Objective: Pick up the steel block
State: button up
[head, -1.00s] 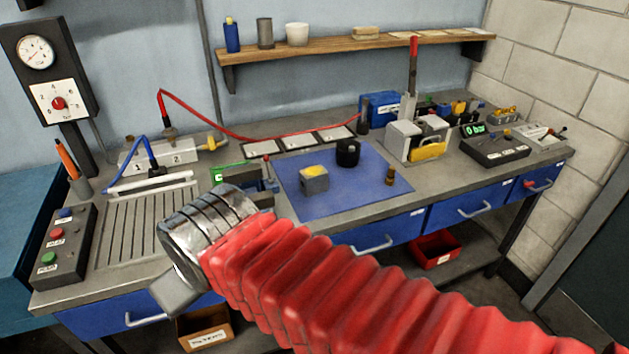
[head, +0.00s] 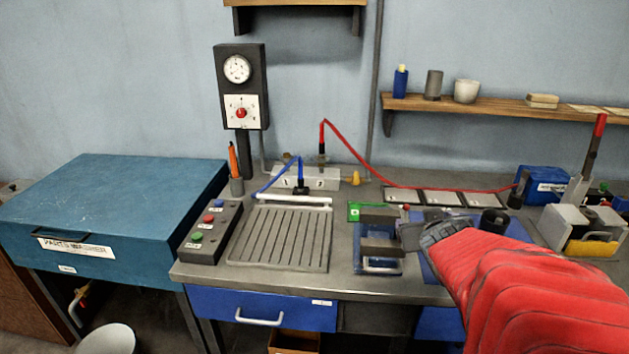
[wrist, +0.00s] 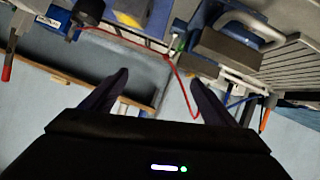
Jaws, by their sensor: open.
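A grey block with a yellow patch on top, which looks like the steel block (wrist: 130,12), shows at the top edge of the wrist view, cut off by the frame. In the head view now it is not visible; my red-sleeved arm covers much of the blue mat (head: 428,268). My gripper (wrist: 160,92) is open and empty, with its two dark fingers spread apart in the wrist view. The block lies beyond the fingertips, apart from them.
A vise (head: 380,240) with grey jaws stands just left of my wrist. A black cylinder (head: 492,222) is behind my arm. A ribbed plate (head: 282,238) and button box (head: 210,232) lie further left. A red hose (head: 375,172) runs across the back.

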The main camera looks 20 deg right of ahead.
jog(key=s+d+f+t+y, duration=0.1)
jog(key=s+d+f+t, duration=0.1)
jog(key=s+d+f, duration=0.6)
jog(key=shift+s+d+m+y, duration=0.3)
jog(key=shift+s+d+m, duration=0.15)
jog(key=shift+d, duration=0.4)
jog(key=x, duration=0.8)
jog(key=shift+w+d, duration=0.1)
jog(key=shift+w, duration=0.1)
jog(key=shift+w+d, duration=0.1)
jog(key=shift+d+x, duration=0.25)
jog(key=shift+x, duration=2.3)
